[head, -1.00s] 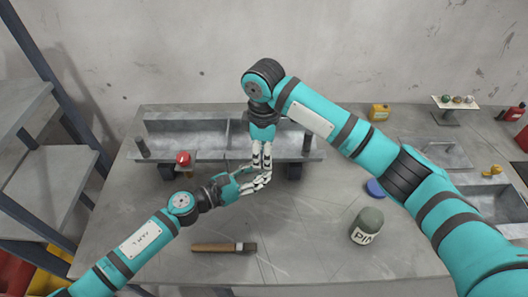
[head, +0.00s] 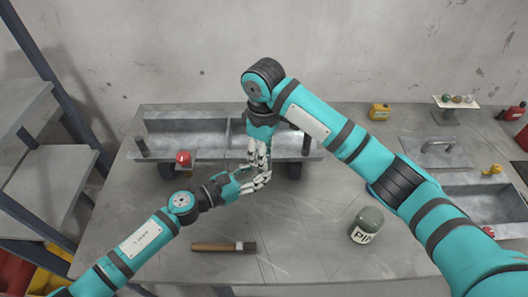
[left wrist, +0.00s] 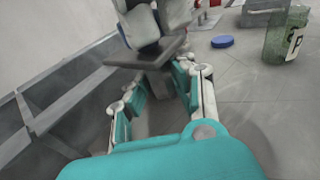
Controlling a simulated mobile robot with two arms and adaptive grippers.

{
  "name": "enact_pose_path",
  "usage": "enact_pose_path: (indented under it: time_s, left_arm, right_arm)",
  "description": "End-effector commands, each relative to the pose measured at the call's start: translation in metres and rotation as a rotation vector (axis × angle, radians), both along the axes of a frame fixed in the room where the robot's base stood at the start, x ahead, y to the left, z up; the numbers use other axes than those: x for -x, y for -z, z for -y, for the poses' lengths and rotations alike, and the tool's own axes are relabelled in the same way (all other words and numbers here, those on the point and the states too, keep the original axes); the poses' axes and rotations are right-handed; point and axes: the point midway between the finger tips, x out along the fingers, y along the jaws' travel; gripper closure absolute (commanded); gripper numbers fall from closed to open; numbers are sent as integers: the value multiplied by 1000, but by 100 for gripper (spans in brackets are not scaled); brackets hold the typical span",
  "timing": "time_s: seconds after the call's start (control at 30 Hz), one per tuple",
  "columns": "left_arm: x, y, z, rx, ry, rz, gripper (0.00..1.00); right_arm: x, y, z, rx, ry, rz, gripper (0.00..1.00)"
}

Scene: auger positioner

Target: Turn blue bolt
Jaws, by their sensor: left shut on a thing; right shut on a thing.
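No blue bolt can be made out; the meeting hands hide the spot in front of the metal trough (head: 190,138). My left gripper (head: 262,178) reaches in from the left to the trough's front edge. My right gripper (head: 257,158) points down just above the left fingers. Its pale fingers (left wrist: 152,22) show over the grey piece. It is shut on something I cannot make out.
A red knob (head: 183,157) stands left of the hands. A brush (head: 222,247) and a green jar (head: 367,225) lie nearer on the table. A blue disc (left wrist: 222,42) shows in the left wrist view. Open tabletop lies between brush and jar.

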Motion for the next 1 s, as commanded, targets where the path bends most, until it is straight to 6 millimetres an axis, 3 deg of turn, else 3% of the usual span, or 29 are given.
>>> enact_pose_path:
  time_s: [0.67,0.7,0.83,1.0]
  left_arm:
    - [1,1,-1,-2,2,-2,100]
    - [1,1,-1,-2,2,-2,100]
    - [1,2,-1,-2,2,-2,100]
    - [1,2,-1,-2,1,-2,100]
  right_arm:
    - [-2,0,2,2,5,7,98]
    - [-2,0,2,2,5,6,60]
    - [-2,0,2,2,4,4,43]
    - [-1,0,1,1,2,3,43]
